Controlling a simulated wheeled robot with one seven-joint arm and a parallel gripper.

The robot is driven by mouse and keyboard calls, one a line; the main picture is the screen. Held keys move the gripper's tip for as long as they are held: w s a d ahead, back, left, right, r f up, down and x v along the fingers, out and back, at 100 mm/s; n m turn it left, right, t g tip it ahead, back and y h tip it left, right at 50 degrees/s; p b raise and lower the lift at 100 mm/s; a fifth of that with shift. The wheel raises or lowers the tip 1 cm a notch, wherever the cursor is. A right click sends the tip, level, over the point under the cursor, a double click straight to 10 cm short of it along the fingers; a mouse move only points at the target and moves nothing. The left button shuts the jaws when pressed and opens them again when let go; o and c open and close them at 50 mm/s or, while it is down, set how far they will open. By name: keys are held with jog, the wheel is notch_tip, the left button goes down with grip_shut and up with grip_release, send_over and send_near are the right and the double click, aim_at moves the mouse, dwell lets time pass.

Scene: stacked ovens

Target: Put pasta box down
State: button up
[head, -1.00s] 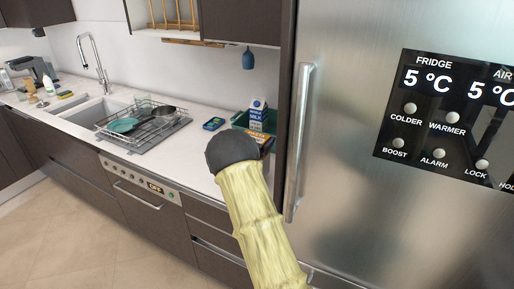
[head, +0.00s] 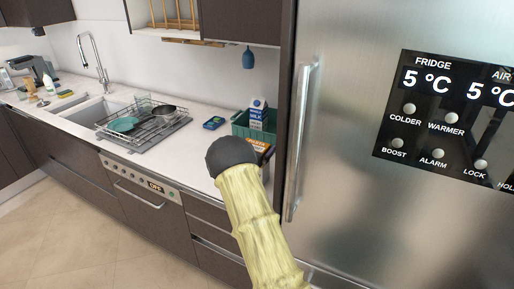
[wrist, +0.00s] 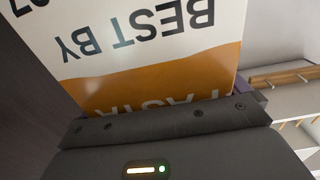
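The pasta box (wrist: 150,65) fills the wrist view, its white and orange face printed "BEST BY" and "PASTA" upside down. My gripper (wrist: 165,112) is shut on it, with the box close against the palm; the fingertips are largely hidden. In the head view, part of the orange and white pasta box (head: 257,144) shows just beyond the dark end of my arm, in front of the green crate (head: 239,122). My arm hides the gripper there. I cannot tell whether the box touches the counter.
A milk carton (head: 257,113) stands at the green crate. A small blue packet (head: 214,123) lies on the counter (head: 190,158) to the left, by a dish rack (head: 143,124) with dishes. The fridge (head: 345,190) is close on the right. Bare counter lies left of my arm.

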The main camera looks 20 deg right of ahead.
jog(key=shift+a, duration=0.1)
jog(key=b+v, duration=0.3)
jog(key=v, duration=0.9)
jog(key=shift+r, duration=0.1)
